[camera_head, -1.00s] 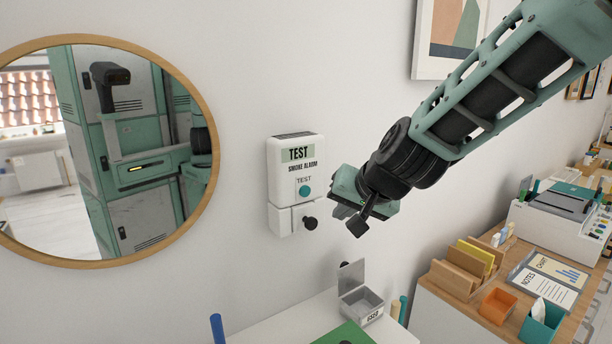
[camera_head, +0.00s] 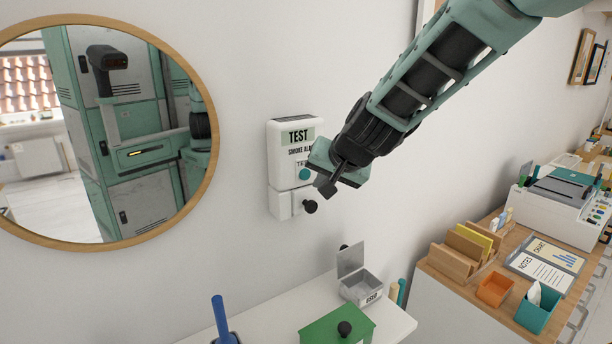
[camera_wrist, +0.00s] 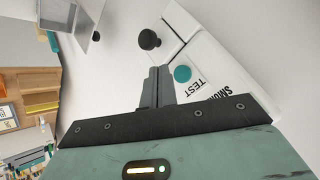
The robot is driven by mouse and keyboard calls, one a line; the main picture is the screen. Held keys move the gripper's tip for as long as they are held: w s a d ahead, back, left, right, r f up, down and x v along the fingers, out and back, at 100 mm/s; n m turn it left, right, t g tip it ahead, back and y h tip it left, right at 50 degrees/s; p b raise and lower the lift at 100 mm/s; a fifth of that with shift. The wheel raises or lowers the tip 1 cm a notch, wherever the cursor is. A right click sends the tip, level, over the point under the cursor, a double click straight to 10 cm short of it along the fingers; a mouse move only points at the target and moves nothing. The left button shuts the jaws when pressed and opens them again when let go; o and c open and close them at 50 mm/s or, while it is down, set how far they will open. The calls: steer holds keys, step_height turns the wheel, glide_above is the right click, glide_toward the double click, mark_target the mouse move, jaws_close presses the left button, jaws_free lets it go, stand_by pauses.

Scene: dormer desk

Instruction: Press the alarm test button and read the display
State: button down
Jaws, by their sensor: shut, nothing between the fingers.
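The white smoke alarm (camera_head: 283,155) is fixed to the wall, and its display panel at the top reads "TEST". Its teal round test button (camera_head: 305,174) sits low on the front, partly beside my gripper. In the wrist view the test button (camera_wrist: 182,74) and the label "TEST" are clear, just right of my fingertips. A black knob (camera_head: 310,206) sticks out below the button; it also shows in the wrist view (camera_wrist: 149,39). My gripper (camera_head: 326,188) is shut and empty, close in front of the alarm's right side. I cannot tell that it touches the button.
A round wood-framed mirror (camera_head: 212,150) hangs to the left. Below are a white desk (camera_head: 265,325) with a green box (camera_head: 325,328), an open metal box (camera_head: 362,288) and a blue upright handle (camera_head: 219,318). A wooden side desk (camera_head: 450,282) with organisers stands right.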

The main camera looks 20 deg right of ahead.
mark_target(305, 184)
steer(key=shift+w+a, duration=0.15)
steer(key=shift+w, duration=0.35)
steer(key=shift+w+a, duration=0.15)
steer(key=shift+w, duration=0.35)
steer(key=shift+w, duration=0.1)
stand_by(1.3)
steer(key=shift+w+a, duration=0.1)
steer(key=shift+w, duration=0.2)
steer(key=shift+w+a, duration=0.2)
steer(key=shift+w, duration=0.15)
stand_by(0.7)
steer(key=shift+s, duration=0.1)
steer(key=shift+s+d, duration=0.3)
steer(key=shift+s, duration=0.4)
steer(key=shift+s, duration=0.1)
steer(key=s, duration=0.1)
steer(key=s+d, duration=0.1)
steer(key=s, duration=0.2)
steer(key=shift+s+d, duration=0.25)
steer(key=shift+d, duration=0.05)
